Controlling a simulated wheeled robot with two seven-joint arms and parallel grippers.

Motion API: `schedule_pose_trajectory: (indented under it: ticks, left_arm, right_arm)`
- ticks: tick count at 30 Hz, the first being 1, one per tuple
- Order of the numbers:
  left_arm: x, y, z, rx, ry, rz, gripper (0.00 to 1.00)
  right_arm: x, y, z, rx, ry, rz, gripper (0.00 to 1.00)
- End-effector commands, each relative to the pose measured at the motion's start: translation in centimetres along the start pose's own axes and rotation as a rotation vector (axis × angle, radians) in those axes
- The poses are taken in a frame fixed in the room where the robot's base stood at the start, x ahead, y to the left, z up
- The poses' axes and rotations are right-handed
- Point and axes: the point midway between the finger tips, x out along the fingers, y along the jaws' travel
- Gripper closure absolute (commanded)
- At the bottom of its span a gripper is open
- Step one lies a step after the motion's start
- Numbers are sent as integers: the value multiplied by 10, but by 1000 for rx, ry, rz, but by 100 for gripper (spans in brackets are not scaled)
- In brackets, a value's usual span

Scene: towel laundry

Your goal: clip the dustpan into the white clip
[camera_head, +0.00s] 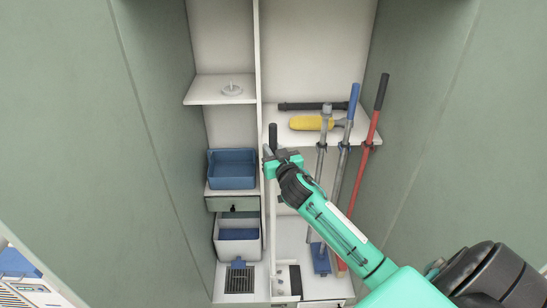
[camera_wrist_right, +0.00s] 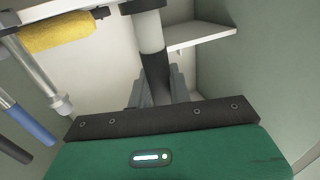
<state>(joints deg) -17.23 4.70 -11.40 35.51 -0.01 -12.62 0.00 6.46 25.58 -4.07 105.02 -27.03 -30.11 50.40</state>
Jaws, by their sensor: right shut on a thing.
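My right gripper (camera_head: 270,157) is at the edge of the right-hand shelf, shut on an upright handle. The handle's dark grip (camera_head: 273,136) stands above the jaws, and the wrist view shows its dark and pale sections (camera_wrist_right: 152,38) between the fingers. I take this handle for the dustpan's. A pale pan with dark parts (camera_head: 288,281) is on the cabinet floor below; the link between it and the handle is partly hidden. I cannot make out the white clip; my gripper may hide it. My left gripper is not in view.
Three long tools stand at the shelf's right: a grey-handled one (camera_head: 321,165), a blue-topped one (camera_head: 351,105) and a red one (camera_head: 373,128). A yellow-bodied tool (camera_head: 306,123) lies on the shelf (camera_head: 290,138). A blue bin (camera_head: 232,170) is left of the divider (camera_head: 258,80).

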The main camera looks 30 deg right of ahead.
Motion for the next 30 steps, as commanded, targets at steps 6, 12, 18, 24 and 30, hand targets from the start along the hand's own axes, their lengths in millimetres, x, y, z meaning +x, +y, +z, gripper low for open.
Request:
schedule_pose_trajectory:
  ticks: [6, 12, 18, 24, 30]
  left_arm:
    - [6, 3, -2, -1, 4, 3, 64]
    - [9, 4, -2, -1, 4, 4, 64]
    - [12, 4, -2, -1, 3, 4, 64]
    - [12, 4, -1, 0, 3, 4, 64]
    - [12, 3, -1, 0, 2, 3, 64]
  right_arm:
    - [26, 8, -1, -1, 3, 0, 100]
    - [47, 15, 0, 2, 2, 1, 100]
    - [61, 20, 0, 1, 3, 1, 100]
    - [66, 22, 1, 2, 2, 0, 100]
    - [67, 22, 1, 1, 2, 0, 100]
